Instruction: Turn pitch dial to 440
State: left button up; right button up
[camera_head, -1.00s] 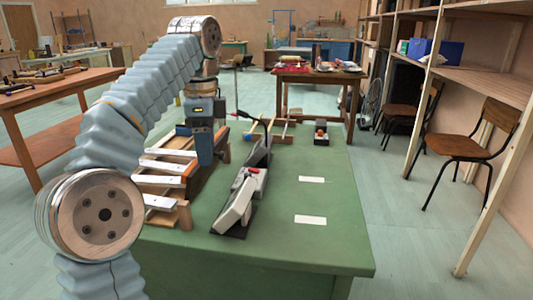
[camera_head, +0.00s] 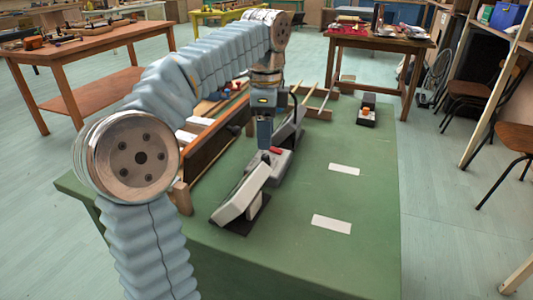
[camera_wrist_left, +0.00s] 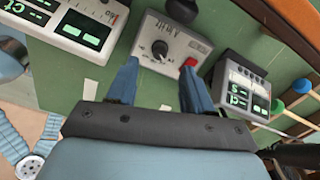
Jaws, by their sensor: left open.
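The pitch dial (camera_wrist_left: 160,48) is a black knob with a pale pointer mark on a small grey box (camera_wrist_left: 145,55) with a printed scale and a red button (camera_wrist_left: 191,62). In the head view the grey box (camera_head: 281,163) is on the green table, partly hidden behind a tilted display unit. My left gripper (camera_head: 265,146) points down over it. In the left wrist view its two blue fingers (camera_wrist_left: 160,68) are apart, with the dial showing between and just beyond their tips; nothing is held. The scale's numbers are too small to read. My right gripper is not in view.
Two units with green displays flank the box, one at left (camera_wrist_left: 78,28) and one at right (camera_wrist_left: 242,95). A dark cylinder (camera_wrist_left: 182,10) is close beyond the dial. Mallets with green and blue heads lie at the right.

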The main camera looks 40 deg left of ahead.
aim_at(266, 155)
pick_arm(q)
notch_tip(266, 155, down, 6)
jog(key=shift+r+b, duration=0.25)
jog(key=shift+b, duration=0.15)
grip_shut()
